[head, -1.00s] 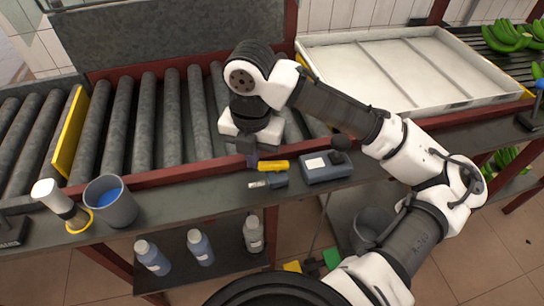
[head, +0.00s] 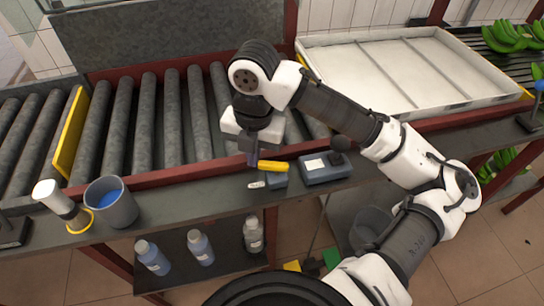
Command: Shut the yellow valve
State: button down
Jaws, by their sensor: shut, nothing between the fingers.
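The yellow valve shows as a yellow handle (head: 273,166) on a grey body (head: 276,181) with a pale nozzle end (head: 257,185). It sits on the grey ledge in front of the rollers. My gripper (head: 252,160) points down at the left end of the yellow handle, with its fingers shut and nothing between them. The fingertips look to be beside or touching the handle's end; I cannot tell which. The handle and gripper cover part of the valve body.
A grey box with a black knob (head: 326,168) stands close right of the valve. A grey cup with blue liquid (head: 111,203) and a white-handled tool (head: 60,203) are at the left. Rollers (head: 150,120) lie behind. Bottles (head: 200,248) stand on the shelf below.

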jog(key=shift+d+r+h+p, duration=0.2)
jog(key=shift+d+r, duration=0.1)
jog(key=shift+d, duration=0.25)
jog(key=shift+d+r+h+p, duration=0.15)
jog(key=shift+d+r+h, duration=0.1)
jog(key=shift+d, duration=0.25)
jog(key=r+p, duration=0.1)
jog(key=d+r+p, duration=0.1)
jog(key=r+p, duration=0.1)
jog(key=r, duration=0.1)
jog(key=shift+s+d, duration=0.3)
jog(key=r+p, duration=0.2)
jog(key=a+r+p, duration=0.1)
jog(key=r+p, duration=0.1)
jog(key=shift+w, duration=0.15)
jog(key=shift+f, duration=0.1)
